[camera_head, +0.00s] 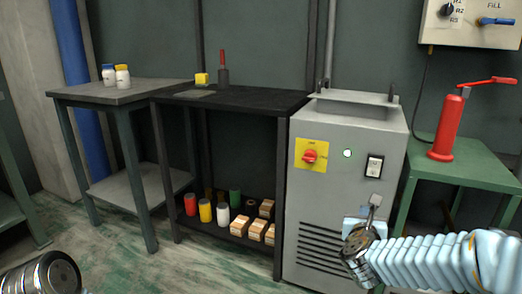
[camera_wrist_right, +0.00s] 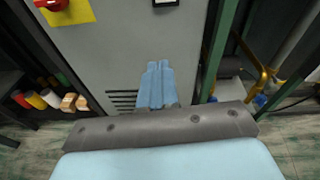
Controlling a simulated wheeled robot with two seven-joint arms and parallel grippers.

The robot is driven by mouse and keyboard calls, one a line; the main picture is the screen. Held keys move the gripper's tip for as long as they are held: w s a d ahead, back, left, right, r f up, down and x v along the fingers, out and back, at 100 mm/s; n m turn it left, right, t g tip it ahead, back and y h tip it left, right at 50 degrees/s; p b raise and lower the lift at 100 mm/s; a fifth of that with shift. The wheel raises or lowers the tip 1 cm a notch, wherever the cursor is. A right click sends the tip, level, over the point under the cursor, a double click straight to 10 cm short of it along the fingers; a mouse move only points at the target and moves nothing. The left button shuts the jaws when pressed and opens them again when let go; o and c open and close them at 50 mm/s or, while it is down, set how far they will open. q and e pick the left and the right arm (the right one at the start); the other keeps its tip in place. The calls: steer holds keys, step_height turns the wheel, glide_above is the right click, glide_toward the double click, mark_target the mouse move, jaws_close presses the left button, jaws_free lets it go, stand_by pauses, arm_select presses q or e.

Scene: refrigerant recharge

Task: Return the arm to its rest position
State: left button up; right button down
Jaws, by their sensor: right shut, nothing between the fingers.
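My right arm (camera_head: 430,262) comes in from the right in the head view. Its gripper (camera_head: 374,203) is in front of the lower right of the grey machine cabinet (camera_head: 333,190), below the black-and-white rocker switch (camera_head: 374,166). In the right wrist view the two blue fingers of the right gripper (camera_wrist_right: 158,68) lie together, shut and empty, with the cabinet front (camera_wrist_right: 130,50) behind them. A dark rounded part of my left arm (camera_head: 42,275) shows at the lower left of the head view. The left gripper's fingers are out of frame.
A red knob on a yellow plate (camera_head: 311,155) and a lit green lamp (camera_head: 347,153) are on the cabinet. A black shelf table (camera_head: 235,98) stands left of it, with cans and boxes below. A green table (camera_head: 468,168) with a red pump (camera_head: 449,125) stands right. Floor shows at left.

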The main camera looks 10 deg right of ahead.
steer(key=s+a+f+n+g+y+p, duration=0.2)
steer(key=a+f+n+y+p, duration=0.15)
steer(key=a+f+n, duration=0.5)
steer(key=s+a+f+n+g+y+p, duration=0.1)
steer(key=a+f+n+g+y+p, duration=0.3)
steer(key=f+n, duration=0.75)
steer(key=s+a+f+n+g+y+p, duration=0.1)
steer(key=s+a+f+n+g, duration=0.1)
steer(key=s+n, duration=0.4)
steer(key=s+a+f+n+g+y+p, duration=0.1)
steer(key=s+a+f+n+g+y, duration=0.1)
steer(key=s+a+f+n, duration=0.2)
steer(key=s+a+f+n+g+y+p, duration=0.1)
steer(key=s+a+f+n+g, duration=0.2)
steer(key=s+f+n, duration=0.3)
steer(key=s+n, duration=0.2)
steer(key=s, duration=0.2)
steer(key=shift+s+a+n, duration=0.3)
steer(key=shift+s, duration=0.05)
steer(key=shift+y, duration=0.25)
